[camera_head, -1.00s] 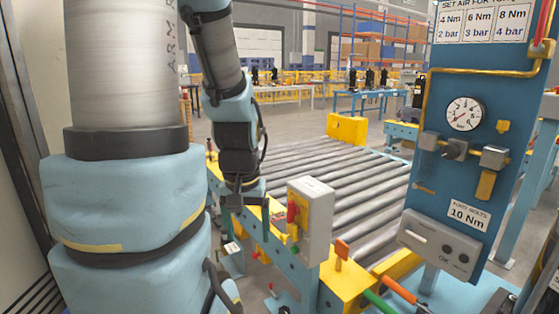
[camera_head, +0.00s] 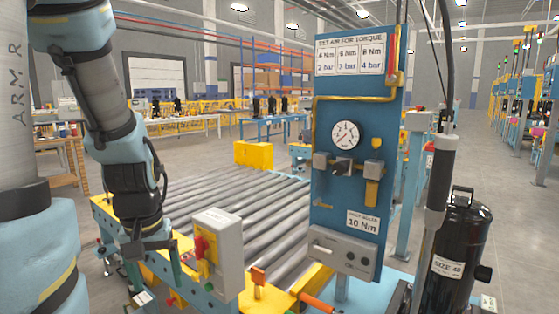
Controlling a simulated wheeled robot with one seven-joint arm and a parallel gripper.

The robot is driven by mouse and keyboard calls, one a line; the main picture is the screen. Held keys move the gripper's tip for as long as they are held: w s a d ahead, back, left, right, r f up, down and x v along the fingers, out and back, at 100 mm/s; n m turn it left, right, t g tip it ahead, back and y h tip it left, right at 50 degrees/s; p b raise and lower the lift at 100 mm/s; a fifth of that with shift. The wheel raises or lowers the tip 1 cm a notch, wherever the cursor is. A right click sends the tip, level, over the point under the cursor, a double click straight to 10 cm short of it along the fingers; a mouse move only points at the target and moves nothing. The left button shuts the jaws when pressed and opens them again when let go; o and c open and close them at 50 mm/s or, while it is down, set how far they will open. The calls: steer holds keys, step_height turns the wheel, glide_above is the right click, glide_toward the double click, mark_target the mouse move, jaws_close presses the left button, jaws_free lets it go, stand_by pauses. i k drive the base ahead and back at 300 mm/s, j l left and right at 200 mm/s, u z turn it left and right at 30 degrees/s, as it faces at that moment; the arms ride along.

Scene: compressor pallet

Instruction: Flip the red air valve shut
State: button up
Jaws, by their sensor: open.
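A blue panel (camera_head: 335,105) stands right of centre. A long red handle (camera_head: 395,52) stands upright at its top right edge, by the yellow pipe (camera_head: 350,98); it looks like the air valve's lever. A second red part, a knob (camera_head: 200,246) on a yellow plate, is on the side of a grey box (camera_head: 226,240) at the conveyor's near edge. My gripper (camera_head: 157,268) points down left of the grey box, open and empty, well apart from the panel. I cannot tell its exact depth from the box.
A round gauge (camera_head: 345,134) and a grey button box (camera_head: 341,251) are on the panel. A roller conveyor (camera_head: 245,205) lies behind. A black compressor (camera_head: 455,255) and a hanging tool (camera_head: 438,175) stand at right. Open floor shows beyond the conveyor.

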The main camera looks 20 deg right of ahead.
mark_target(390, 78)
steer(key=z, duration=1.05)
